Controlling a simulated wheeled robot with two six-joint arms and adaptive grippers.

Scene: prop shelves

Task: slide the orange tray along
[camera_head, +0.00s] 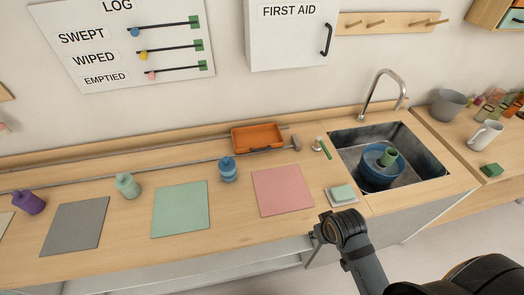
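The orange tray (247,142) is a shallow open box at the back of the counter, near the wall. It sits at two thin grey rails that run along the back to the left. A grey knob or end piece (296,142) is at the right end of the front rail, just right of the tray. My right gripper (319,236) is at the counter's front edge, well in front of the tray and apart from it. Its fingers are dark and small here, so I cannot tell whether they are open. My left gripper is not in view.
Pink (283,191), green (180,209) and grey (75,225) mats lie on the counter. A soap dish (343,203) lies beside the sink (428,160).

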